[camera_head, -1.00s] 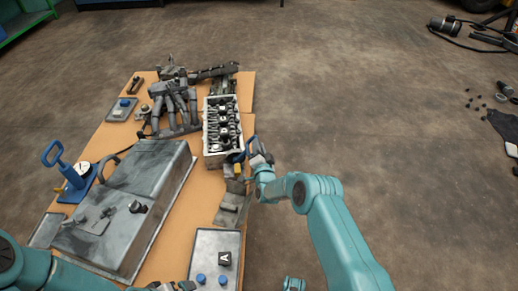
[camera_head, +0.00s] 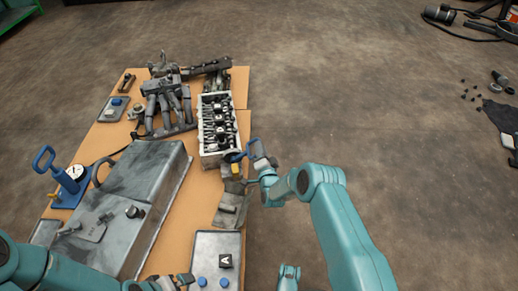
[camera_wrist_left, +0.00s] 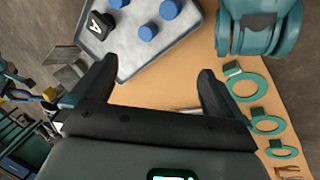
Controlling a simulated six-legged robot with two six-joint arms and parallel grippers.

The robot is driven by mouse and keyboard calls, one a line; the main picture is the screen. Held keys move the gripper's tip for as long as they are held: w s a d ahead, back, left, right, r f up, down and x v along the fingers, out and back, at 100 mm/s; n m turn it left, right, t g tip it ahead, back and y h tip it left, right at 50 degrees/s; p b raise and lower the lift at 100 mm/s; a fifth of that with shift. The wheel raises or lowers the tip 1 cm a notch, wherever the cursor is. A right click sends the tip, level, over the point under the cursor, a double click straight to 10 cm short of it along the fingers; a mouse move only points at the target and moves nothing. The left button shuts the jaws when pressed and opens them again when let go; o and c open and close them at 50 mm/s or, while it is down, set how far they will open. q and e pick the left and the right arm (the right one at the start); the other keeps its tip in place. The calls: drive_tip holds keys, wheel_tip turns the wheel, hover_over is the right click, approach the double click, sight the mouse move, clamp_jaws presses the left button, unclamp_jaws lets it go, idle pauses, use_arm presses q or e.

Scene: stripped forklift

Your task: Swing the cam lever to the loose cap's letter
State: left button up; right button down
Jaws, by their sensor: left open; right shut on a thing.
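A black cap with a white letter A (camera_head: 225,261) sits on the grey tray (camera_head: 207,242) at the bottom; it also shows in the left wrist view (camera_wrist_left: 97,25). The blue cam lever (camera_head: 249,148) is at the near end of the cylinder head (camera_head: 219,130). My right gripper (camera_head: 258,156) is shut on the lever, partly hiding it. Letters on the head's caps are too small to read. My left gripper (camera_head: 184,281) is open and empty beside the tray's near left side; its two fingers show apart in the left wrist view (camera_wrist_left: 155,88).
Several blue knobs (camera_wrist_left: 146,32) stand on the tray. Manifold pipes (camera_head: 165,105) lie behind. Green rings (camera_wrist_left: 249,86) lie on the table.

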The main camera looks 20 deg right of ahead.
use_arm(q)
drive_tip(key=shift+w+a+f+t+b, duration=0.1)
drive_tip(key=shift+w+f+t+b, duration=0.05)
drive_tip(key=shift+w+f+b, duration=0.25)
drive_tip(key=shift+w+f+t+b, duration=0.15)
drive_tip(key=shift+f+b, duration=0.15)
drive_tip(key=shift+f, duration=0.15)
use_arm(e)
drive_tip(key=shift+s+d+f, duration=0.15)
drive_tip(key=shift+d+f, duration=0.3)
drive_tip(key=shift+f, duration=0.35)
use_arm(q)
drive_tip(key=shift+s, duration=0.1)
use_arm(e)
drive_tip(key=shift+s+f, duration=0.1)
drive_tip(key=shift+f, duration=0.05)
